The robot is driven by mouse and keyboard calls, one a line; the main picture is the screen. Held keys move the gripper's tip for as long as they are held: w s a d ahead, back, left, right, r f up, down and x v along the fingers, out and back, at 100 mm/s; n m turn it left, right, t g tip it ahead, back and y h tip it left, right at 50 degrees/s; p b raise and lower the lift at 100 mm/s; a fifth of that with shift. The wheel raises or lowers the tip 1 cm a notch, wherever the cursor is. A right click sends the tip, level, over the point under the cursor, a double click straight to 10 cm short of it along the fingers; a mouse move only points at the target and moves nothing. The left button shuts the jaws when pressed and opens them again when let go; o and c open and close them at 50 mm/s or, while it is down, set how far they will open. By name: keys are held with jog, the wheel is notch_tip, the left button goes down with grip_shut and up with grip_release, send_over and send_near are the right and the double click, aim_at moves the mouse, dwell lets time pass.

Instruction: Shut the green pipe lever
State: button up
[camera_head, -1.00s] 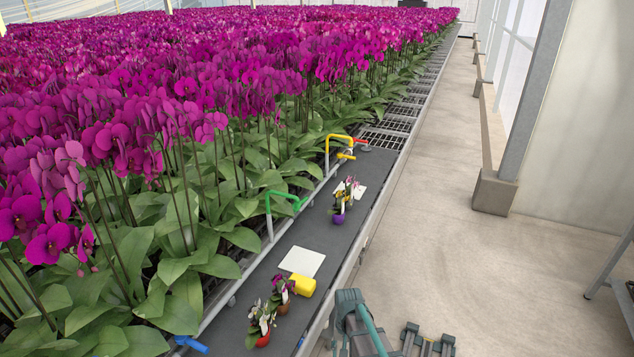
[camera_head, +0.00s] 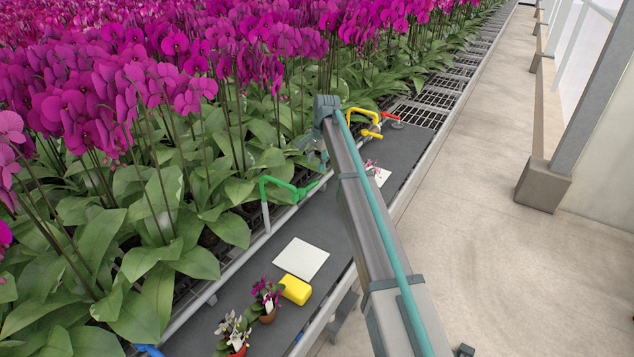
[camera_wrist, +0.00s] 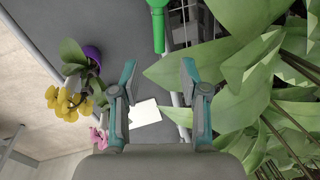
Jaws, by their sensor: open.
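The green pipe (camera_head: 276,181) bends over at the bench's plant-side edge in the head view. Its green lever (camera_head: 308,189) sticks out to the right, over the dark bench top. In the wrist view the green lever (camera_wrist: 157,22) shows at the top centre, beyond my fingertips and apart from them. My gripper (camera_wrist: 158,78) is open and empty, with a finger on each side. In the head view my gripper (camera_head: 312,148) is small and partly lost against the leaves, above and behind the green lever. The lever's joint with the pipe is not clear in the wrist view.
A yellow pipe (camera_head: 362,112) with a yellow lever and a red lever (camera_head: 386,116) stand farther along. A potted orchid in a purple pot (camera_wrist: 93,53) is left of my gripper. Large leaves crowd the plant side.

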aim_at(312, 184)
jog(key=f+p, duration=0.1)
jog(key=f, duration=0.2)
jog(key=a+f, duration=0.1)
jog(key=f, duration=0.2)
jog(key=w+f+p, duration=0.1)
jog(key=f, duration=0.3)
jog(key=shift+a+f+p, duration=0.1)
jog(key=shift+a+p, duration=0.25)
grip_shut()
